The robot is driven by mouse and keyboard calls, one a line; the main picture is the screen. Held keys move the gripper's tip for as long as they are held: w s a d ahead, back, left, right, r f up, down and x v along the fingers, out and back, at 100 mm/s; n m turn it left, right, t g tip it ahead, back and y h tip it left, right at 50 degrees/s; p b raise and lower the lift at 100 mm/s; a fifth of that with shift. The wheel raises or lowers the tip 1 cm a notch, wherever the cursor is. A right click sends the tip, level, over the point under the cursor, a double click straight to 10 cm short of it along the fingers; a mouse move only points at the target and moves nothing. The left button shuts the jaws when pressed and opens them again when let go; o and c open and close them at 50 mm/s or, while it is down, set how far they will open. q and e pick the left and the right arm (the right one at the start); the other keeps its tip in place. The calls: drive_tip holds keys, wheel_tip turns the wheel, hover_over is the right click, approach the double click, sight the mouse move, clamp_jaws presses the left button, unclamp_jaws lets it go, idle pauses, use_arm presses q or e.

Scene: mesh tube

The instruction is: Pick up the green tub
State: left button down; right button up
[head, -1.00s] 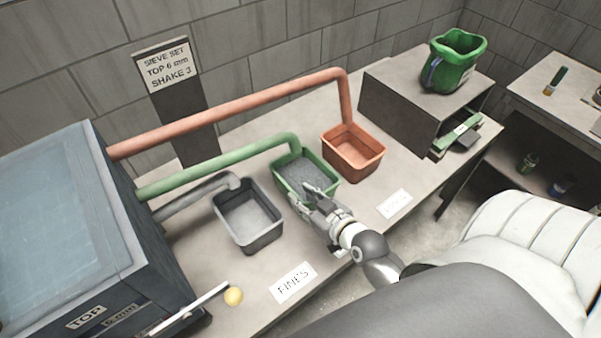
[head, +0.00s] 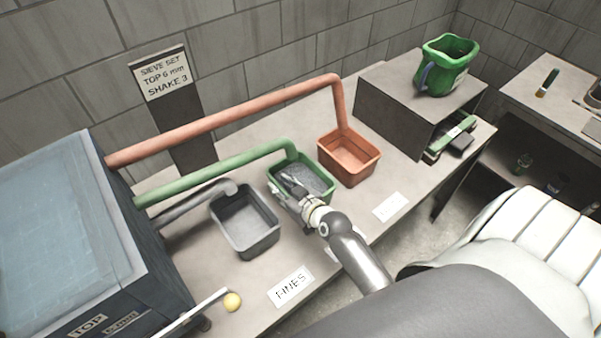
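The green tub (head: 318,178) stands on the bench under the end of the green pipe, with grey granular material inside. It is between the grey tub (head: 246,222) and the orange tub (head: 349,157). My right gripper (head: 286,187) is at the green tub's near-left corner, with one finger over the inside and the other by the outer wall. The fingers and wrist hide part of the near rim. I cannot tell whether the fingers press on the wall. My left gripper is not in view.
The green pipe (head: 215,172) and orange pipe (head: 230,116) run from the big sieve box (head: 160,290) to above the tubs. A grey box (head: 398,112) with a green jug (head: 445,65) stands at the right. A yellow-knobbed lever (head: 232,302) sticks out at front left.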

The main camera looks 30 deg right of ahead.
drive_tip(key=shift+c, duration=0.4)
clamp_jaws()
drive_tip(key=shift+r, duration=0.1)
